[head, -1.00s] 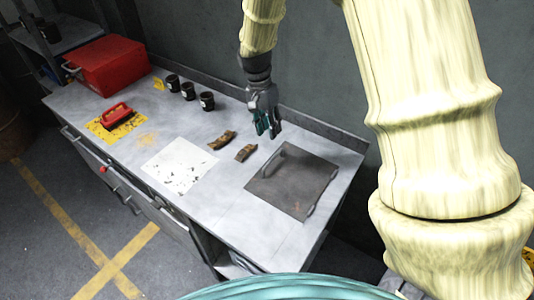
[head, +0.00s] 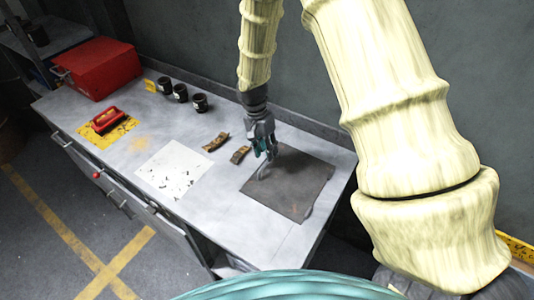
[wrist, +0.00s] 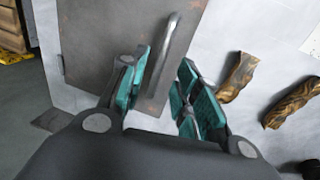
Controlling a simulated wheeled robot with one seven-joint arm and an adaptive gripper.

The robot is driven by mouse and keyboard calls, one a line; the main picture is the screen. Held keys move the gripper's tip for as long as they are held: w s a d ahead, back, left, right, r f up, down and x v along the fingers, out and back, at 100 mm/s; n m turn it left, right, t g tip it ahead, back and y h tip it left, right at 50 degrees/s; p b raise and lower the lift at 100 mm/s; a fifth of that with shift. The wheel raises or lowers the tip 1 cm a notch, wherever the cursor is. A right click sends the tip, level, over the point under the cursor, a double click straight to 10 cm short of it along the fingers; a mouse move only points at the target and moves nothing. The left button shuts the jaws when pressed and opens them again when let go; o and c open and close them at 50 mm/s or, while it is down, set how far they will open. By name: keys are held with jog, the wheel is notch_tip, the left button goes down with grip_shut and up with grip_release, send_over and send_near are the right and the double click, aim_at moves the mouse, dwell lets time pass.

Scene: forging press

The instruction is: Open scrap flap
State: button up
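The scrap flap (head: 298,192) is a dark grey square plate lying flat in the right part of the workbench top. It fills the upper left of the wrist view (wrist: 100,40). Its metal bar handle (wrist: 168,48) runs along one edge; in the head view (head: 266,170) the handle is partly hidden by my fingers. My gripper (head: 264,152) is low over this edge. In the wrist view my gripper (wrist: 163,72) is open, with the teal-padded fingers on either side of the handle and gaps showing between bar and pads. Nothing is held.
Two brown scrap pieces (head: 240,154) (head: 216,142) lie just left of the flap. A white speckled sheet (head: 172,169), three black cups (head: 181,93), a red-handled tool (head: 108,119) and a red box (head: 97,68) are farther left. The wall runs behind the bench.

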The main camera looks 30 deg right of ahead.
jog(key=shift+s+d+f+p, duration=0.1)
jog(key=shift+s+f+p, duration=0.1)
jog(key=shift+f, duration=0.55)
jog(key=shift+s+d+f+p, duration=0.1)
jog(key=shift+f+p, duration=0.05)
jog(key=shift+f, duration=0.6)
grip_shut()
